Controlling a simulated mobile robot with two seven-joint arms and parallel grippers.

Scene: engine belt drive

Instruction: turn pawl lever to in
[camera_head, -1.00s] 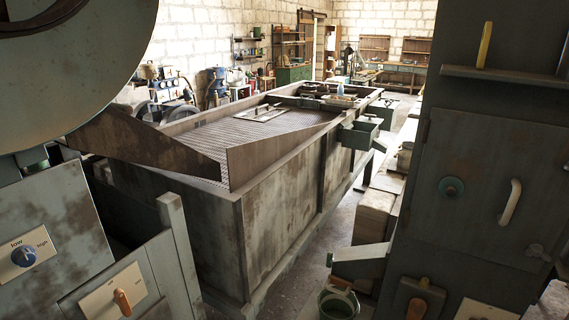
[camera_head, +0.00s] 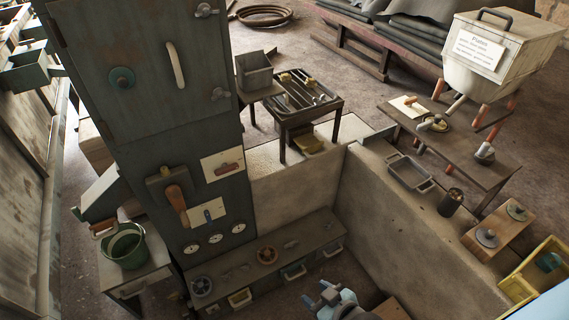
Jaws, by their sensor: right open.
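No part with a readable pawl label shows, so I cannot tell which control is the pawl lever. On the grey-green cabinet (camera_head: 185,120) in the middle left are a lever with an orange-brown handle (camera_head: 177,203), slanting down, a pale plate with a red handle (camera_head: 227,168), and a pale plate with a small blue lever (camera_head: 208,215). My right gripper (camera_head: 318,294) is at the bottom, open and empty, low in front of the shelf and apart from the cabinet. My left gripper is not in view.
A low shelf (camera_head: 270,262) with drawers runs between the cabinet and a concrete wall (camera_head: 395,215). A green bucket (camera_head: 126,246) stands left of the cabinet. A workbench (camera_head: 450,150) and a labelled bin (camera_head: 500,55) are at the right. Floor shows between them.

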